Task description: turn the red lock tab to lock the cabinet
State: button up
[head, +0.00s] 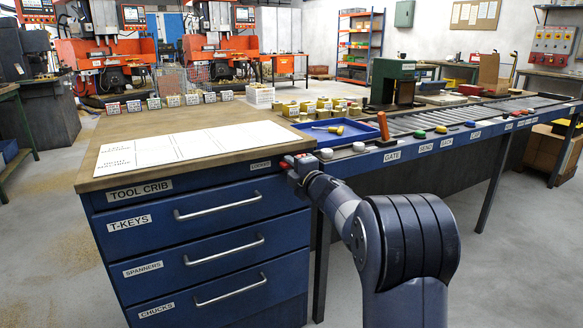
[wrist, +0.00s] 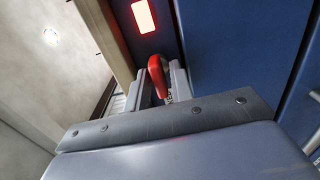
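The red lock tab (wrist: 157,75) shows in the wrist view as a small rounded lever on the cabinet's blue front. My gripper (wrist: 160,88) has one finger on each side of it, and the tab fills most of the narrow space between them, so the gripper looks shut on it. In the head view my gripper (head: 291,165) is at the upper right corner of the blue tool crib cabinet (head: 150,240). The tab there is small and partly hidden by the gripper. A red lit indicator (wrist: 144,16) glows on the cabinet near the tab.
The cabinet's drawers with long handles (head: 218,207) are closed. A white sheet (head: 185,145) lies on its wooden top. A blue tray (head: 333,131) with a screwdriver and a roller conveyor (head: 440,116) are to the right. The floor left of the cabinet is open.

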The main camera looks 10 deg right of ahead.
jog(key=shift+o, duration=1)
jog(key=shift+s+r, duration=0.1)
jog(key=p+v, duration=0.1)
jog(key=v, duration=0.9)
jog(key=shift+s, duration=0.3)
jog(key=shift+w, duration=0.15)
jog(key=b+x, duration=0.1)
jog(key=x, duration=0.9)
jog(key=shift+w, duration=0.3)
jog(key=shift+s, duration=0.1)
